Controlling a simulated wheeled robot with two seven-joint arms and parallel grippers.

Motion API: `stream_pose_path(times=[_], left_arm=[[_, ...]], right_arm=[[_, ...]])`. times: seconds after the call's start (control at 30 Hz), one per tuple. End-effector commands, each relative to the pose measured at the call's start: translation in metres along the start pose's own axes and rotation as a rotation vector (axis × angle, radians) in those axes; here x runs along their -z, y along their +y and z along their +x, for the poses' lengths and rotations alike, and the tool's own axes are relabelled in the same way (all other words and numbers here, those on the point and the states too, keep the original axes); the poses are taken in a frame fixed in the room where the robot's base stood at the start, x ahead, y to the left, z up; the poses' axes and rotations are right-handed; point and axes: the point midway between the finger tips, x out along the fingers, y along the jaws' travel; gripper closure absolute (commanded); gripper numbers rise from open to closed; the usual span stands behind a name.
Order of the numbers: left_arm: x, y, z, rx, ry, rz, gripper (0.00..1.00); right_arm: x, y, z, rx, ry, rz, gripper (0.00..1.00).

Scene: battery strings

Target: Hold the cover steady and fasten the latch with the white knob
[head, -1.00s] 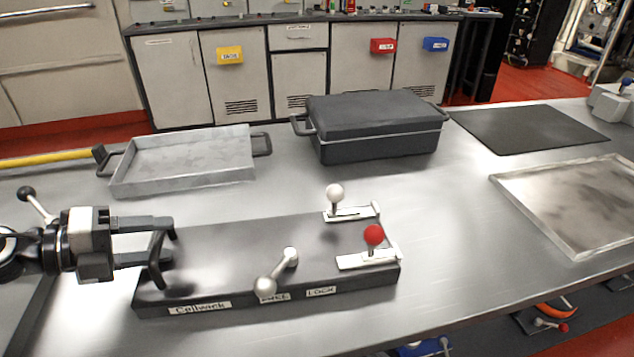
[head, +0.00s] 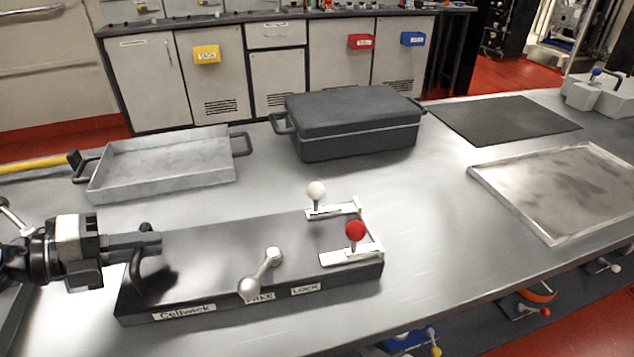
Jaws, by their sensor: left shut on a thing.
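The dark flat cover (head: 215,256) lies on the table with a label reading "Cellweek" or similar on its front edge. My left gripper (head: 150,243) comes in from the left and is shut on the black handle (head: 136,278) at the cover's left end. The latch with the white knob (head: 316,191) stands on a white plate at the cover's far right. The latch with the red knob (head: 355,231) is nearer, at the right end. A silver lever (head: 262,272) sits at the front edge near the "FREE" and "LOCK" labels. My right gripper is not in view.
A grey metal tray (head: 97,183) and a closed dark case (head: 358,143) stand behind the cover. A black mat (head: 505,118) and a shallow metal tray (head: 515,212) lie to the right. The table between cover and right tray is clear.

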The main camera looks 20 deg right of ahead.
Motion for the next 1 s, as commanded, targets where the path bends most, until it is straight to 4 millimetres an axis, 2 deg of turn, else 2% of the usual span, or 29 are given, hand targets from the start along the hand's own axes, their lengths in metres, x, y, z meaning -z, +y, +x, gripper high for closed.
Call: stream_pose_path(times=[0.13,1.0], left_arm=[[-0.002,-0.005,-0.001,0.011,-0.004,0.001,1.0],[0.0,0.005,0.001,-0.001,-0.001,-0.003,1.0]], right_arm=[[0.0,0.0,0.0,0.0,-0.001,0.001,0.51],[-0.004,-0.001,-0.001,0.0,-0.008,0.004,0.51]])
